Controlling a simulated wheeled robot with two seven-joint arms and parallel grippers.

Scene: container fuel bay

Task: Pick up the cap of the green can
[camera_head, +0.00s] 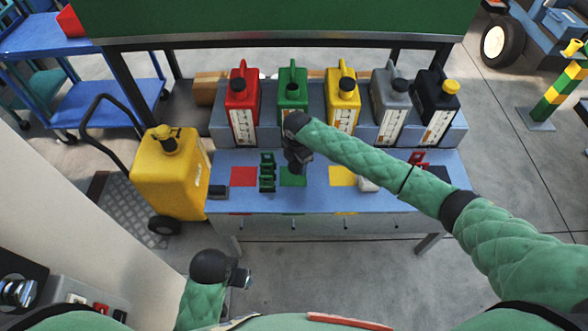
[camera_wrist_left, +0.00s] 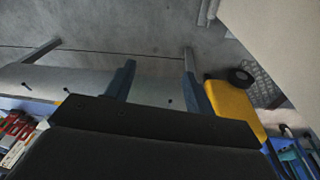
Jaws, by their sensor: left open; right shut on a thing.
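The green can (camera_head: 292,88) stands on the raised shelf between the red can (camera_head: 240,105) and the yellow can (camera_head: 343,105). A dark round part (camera_head: 292,91) shows at its top front; I cannot tell whether this is the cap or the bare neck. My right gripper (camera_head: 296,168) points down over the green square (camera_head: 293,182) on the blue bench, in front of the green can. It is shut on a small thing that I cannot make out. My left gripper (camera_head: 243,278) is low at the front, open and empty; its spread fingers show in the left wrist view (camera_wrist_left: 158,80).
A grey can (camera_head: 388,105) and a black can (camera_head: 432,105) stand further right on the shelf. A green rack (camera_head: 267,172) is left of my right gripper. The red square (camera_head: 243,177) and yellow square (camera_head: 342,175) are bare. A yellow wheeled tank (camera_head: 172,180) stands left of the bench.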

